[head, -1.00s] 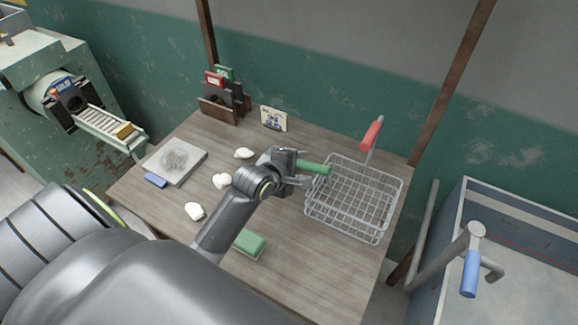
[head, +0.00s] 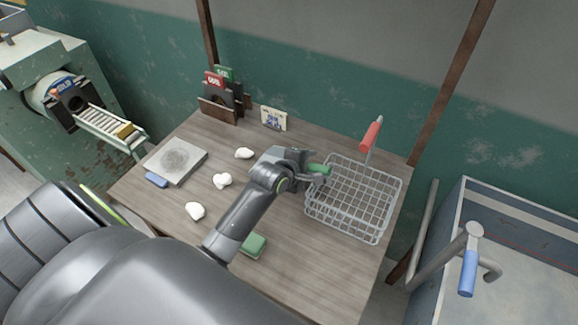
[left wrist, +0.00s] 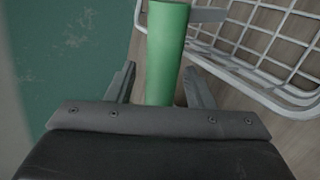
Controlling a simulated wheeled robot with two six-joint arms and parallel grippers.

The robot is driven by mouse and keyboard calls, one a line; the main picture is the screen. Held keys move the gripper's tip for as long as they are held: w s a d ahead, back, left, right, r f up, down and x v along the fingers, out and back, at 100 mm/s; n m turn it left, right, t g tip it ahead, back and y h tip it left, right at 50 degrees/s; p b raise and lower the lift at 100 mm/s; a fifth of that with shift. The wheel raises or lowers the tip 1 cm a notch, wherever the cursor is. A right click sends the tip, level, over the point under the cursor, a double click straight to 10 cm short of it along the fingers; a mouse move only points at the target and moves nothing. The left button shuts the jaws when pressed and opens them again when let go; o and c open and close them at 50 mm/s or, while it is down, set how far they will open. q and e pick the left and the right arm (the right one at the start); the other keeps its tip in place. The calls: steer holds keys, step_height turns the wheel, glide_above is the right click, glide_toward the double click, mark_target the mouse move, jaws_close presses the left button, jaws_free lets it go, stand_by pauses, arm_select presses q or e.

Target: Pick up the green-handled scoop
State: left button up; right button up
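The green scoop handle (head: 322,168) shows at the left rim of the wire basket (head: 352,225), just past my left gripper (head: 301,165). In the left wrist view the green handle (left wrist: 165,50) runs between the two fingers of my left gripper (left wrist: 160,80). The fingers are open, one on each side of the handle, with a visible gap on the left. The rest of the scoop cannot be made out. My right gripper is not in view.
A red-handled tool (head: 371,135) stands at the basket's back. Several white clay lumps (head: 195,211), a grey slab (head: 176,160), a blue block (head: 156,180) and a green block (head: 254,245) lie on the table (head: 300,270). The front right of the table is clear.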

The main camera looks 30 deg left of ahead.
arm_select(q)
jaws_close()
